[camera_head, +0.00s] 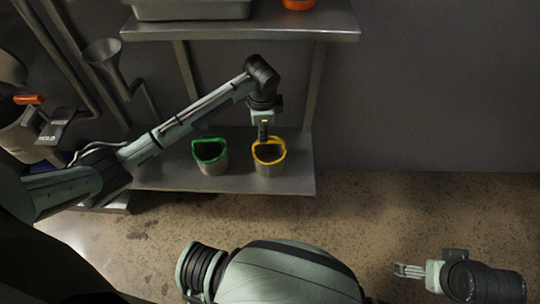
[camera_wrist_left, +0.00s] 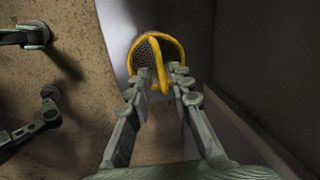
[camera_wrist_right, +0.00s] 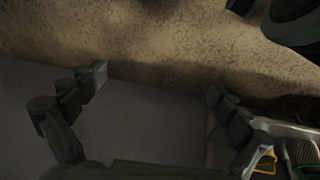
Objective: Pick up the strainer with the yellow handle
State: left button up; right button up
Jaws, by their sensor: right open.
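The strainer with the yellow handle (camera_head: 270,170) stands upright on the lower shelf, its handle arching over the mesh cup. My left gripper (camera_head: 263,136) points down onto it from above. In the left wrist view, the two fingers of my left gripper (camera_wrist_left: 160,72) are close together with the yellow handle (camera_wrist_left: 161,88) between them. I cannot tell whether they press on it. A strainer with a green handle (camera_head: 211,168) stands to its left. My right gripper (camera_head: 396,270) is open and empty, over the floor at the lower right.
The lower shelf (camera_head: 170,183) has a bare strip in front of the strainers. An upper shelf (camera_head: 240,29) above holds a metal tray (camera_head: 190,10) and an orange object (camera_head: 298,4). A metal funnel (camera_head: 103,52) and pipes are at the left. The floor (camera_head: 430,210) at right looks clear.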

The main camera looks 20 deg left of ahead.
pick_arm(q)
jog(key=b, duration=0.1)
send_over(269, 154)
jog(key=a, duration=0.2)
jog(key=f, duration=0.5)
jog(key=shift+w+d+f, duration=0.15)
jog(key=shift+w+f, duration=0.05)
jog(key=shift+w, duration=0.15)
jog(key=shift+w+f+b, duration=0.2)
jog(key=shift+f+b, duration=0.1)
jog(key=shift+f, duration=0.75)
pick_arm(e)
jog(key=r, duration=0.1)
jog(key=r+t, duration=0.1)
jog(key=w+a+r, duration=0.1)
jog(key=shift+a+r, duration=0.1)
jog(key=shift+r, duration=0.05)
pick_arm(q)
jog(key=shift+c, duration=0.2)
grip_shut()
jog(key=shift+w, duration=0.1)
